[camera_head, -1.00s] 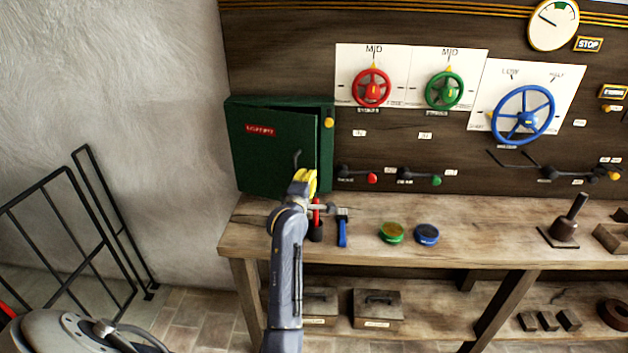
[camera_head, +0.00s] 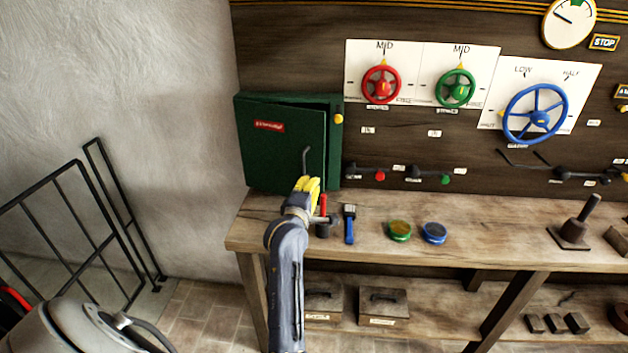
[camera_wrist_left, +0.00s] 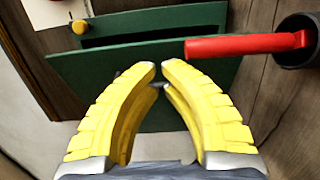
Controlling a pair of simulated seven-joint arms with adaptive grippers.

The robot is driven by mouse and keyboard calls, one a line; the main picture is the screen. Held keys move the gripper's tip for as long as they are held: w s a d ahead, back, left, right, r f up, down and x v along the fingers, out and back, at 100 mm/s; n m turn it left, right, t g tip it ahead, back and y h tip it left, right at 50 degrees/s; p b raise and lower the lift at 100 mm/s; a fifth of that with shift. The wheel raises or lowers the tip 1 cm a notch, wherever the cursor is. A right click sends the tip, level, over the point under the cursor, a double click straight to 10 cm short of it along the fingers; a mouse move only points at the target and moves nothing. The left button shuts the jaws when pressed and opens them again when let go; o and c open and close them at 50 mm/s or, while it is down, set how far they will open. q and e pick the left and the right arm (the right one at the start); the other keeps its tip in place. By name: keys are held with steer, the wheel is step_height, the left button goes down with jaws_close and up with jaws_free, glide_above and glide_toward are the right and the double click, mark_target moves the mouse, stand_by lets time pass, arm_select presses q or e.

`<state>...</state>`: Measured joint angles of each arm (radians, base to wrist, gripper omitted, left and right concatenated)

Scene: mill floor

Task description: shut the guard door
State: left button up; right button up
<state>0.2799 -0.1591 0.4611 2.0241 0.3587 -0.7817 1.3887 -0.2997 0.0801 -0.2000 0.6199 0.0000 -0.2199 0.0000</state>
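The green guard door (camera_head: 270,150), with a red label, stands ajar on a green wall box (camera_head: 334,150) at the back left. A dark gap shows along its top and right side. A bent grey handle (camera_head: 305,158) sits on the door's right part. My left gripper (camera_head: 312,182) is just in front of the door's lower right, below the handle's top. In the left wrist view, its yellow fingers (camera_wrist_left: 161,70) nearly meet at the tips in front of the green door (camera_wrist_left: 205,75). A dark bar shows behind the tips; contact is unclear. My right gripper is out of view.
A red-handled tool (camera_head: 323,204) in a dark holder stands close right of my left gripper. A blue-handled tool (camera_head: 349,228) and two round tins (camera_head: 400,230) lie on the wooden bench (camera_head: 470,235). A yellow knob (camera_head: 339,118) is on the box's right edge.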

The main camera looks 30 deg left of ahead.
arm_select(q)
steer(key=shift+s+f, duration=0.15)
steer(key=shift+s, duration=0.2)
jaws_close()
steer(key=m+h, duration=0.3)
steer(key=m, duration=1.7)
glide_toward(322, 151)
steer(key=shift+t, duration=0.3)
steer(key=w, duration=0.5)
steer(key=w+a, duration=0.1)
steer(key=w, duration=0.2)
steer(key=shift+a+f, duration=0.1)
steer(key=shift+f, duration=0.2)
steer(key=shift+w, duration=0.1)
steer(key=shift+y, duration=0.3)
